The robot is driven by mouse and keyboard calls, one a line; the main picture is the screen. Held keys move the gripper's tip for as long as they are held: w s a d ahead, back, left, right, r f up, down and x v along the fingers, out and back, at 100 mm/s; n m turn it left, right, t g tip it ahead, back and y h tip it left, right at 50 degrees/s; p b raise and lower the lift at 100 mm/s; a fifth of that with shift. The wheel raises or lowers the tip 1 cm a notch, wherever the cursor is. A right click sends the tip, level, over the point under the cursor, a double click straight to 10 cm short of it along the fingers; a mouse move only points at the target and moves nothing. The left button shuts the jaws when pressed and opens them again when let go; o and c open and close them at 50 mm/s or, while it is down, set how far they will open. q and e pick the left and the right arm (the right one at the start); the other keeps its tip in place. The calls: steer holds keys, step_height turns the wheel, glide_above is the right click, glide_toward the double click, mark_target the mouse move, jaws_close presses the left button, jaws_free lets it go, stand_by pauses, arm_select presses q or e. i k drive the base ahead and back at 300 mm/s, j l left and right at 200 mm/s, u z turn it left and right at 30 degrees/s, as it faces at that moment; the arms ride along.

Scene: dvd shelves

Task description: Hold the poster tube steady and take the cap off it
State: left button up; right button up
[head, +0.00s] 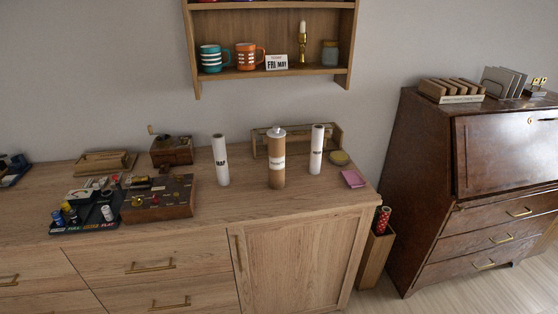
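A brown poster tube (277,175) with a white label stands upright on the wooden sideboard (110,230), right of the middle of its top. A pale grey-white cap (276,131) with a small knob sits on its upper end. A slim white tube (220,160) with dark lettering stands upright to its left, and another white tube (317,150) stands to its right, close to it. Neither of my grippers shows in the head view.
A wooden rack (335,137) stands behind the tubes, with a pink pad (354,179) at right. A wooden box (158,198) and a dark tray (88,212) of small items lie left. A wall shelf (270,71) hangs above. The front strip of the top is clear.

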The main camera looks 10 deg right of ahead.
mark_target(277, 148)
steer(key=i+j+z, duration=0.3)
steer(key=i, duration=0.3)
steer(key=i+j+z, duration=0.25)
steer(key=i+j, duration=0.25)
steer(key=i, duration=0.1)
